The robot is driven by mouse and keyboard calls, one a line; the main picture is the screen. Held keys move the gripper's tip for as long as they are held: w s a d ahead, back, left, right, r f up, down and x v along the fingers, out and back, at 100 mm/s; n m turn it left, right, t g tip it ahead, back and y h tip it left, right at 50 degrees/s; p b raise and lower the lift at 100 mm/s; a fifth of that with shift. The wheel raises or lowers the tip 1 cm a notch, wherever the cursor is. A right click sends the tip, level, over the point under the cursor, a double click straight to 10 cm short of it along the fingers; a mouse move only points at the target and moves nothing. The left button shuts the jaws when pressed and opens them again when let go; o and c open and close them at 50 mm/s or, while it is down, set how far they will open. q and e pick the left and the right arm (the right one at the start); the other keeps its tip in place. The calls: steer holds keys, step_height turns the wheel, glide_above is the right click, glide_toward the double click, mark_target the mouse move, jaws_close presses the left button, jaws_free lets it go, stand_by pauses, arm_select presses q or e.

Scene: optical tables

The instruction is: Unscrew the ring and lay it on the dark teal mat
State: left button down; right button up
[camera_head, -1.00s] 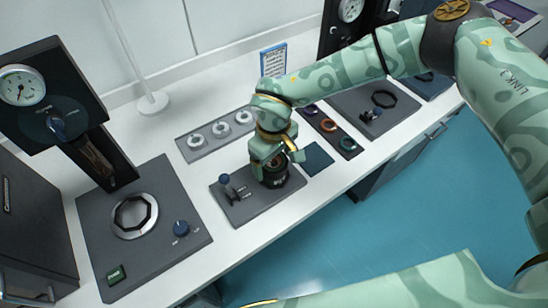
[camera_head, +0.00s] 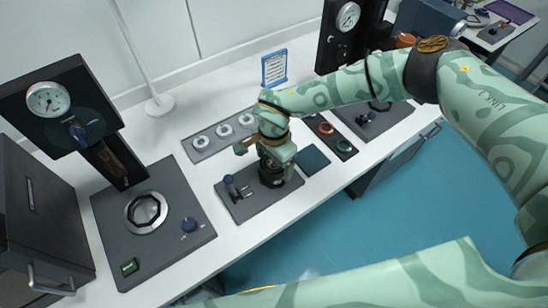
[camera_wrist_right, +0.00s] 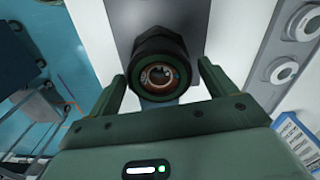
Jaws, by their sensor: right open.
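A black cylindrical mount (camera_head: 271,174) stands on a dark grey plate (camera_head: 240,208) and is partly hidden under my right gripper. In the right wrist view, a dark green ring (camera_wrist_right: 136,76) sits around its end, with a copper-coloured glassy centre inside. My right gripper (camera_wrist_right: 161,84) is open, with one finger on each side of the mount. Gaps show between the fingers and the ring, and it holds nothing. In the head view the right gripper (camera_head: 270,160) points down over the mount. The dark teal mat (camera_head: 313,160) lies bare just right of the plate. My left gripper is out of view.
A grey tray with several white rings (camera_head: 223,130) lies behind the plate. A dark strip with coloured rings (camera_head: 343,146) lies right of the mat. A gauge press (camera_head: 62,110) stands far left.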

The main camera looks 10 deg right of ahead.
steer(key=shift+f, duration=0.1)
steer(key=c, duration=1)
steer(key=shift+c, duration=0.5)
steer(key=n+b, duration=0.1)
steer(key=n, duration=0.3)
steer(key=shift+f, duration=0.2)
steer(key=n+b, duration=0.2)
steer(key=n, duration=0.2)
steer(key=shift+n, duration=0.4)
steer(key=shift+r+p, duration=2)
steer(key=shift+r, duration=0.75)
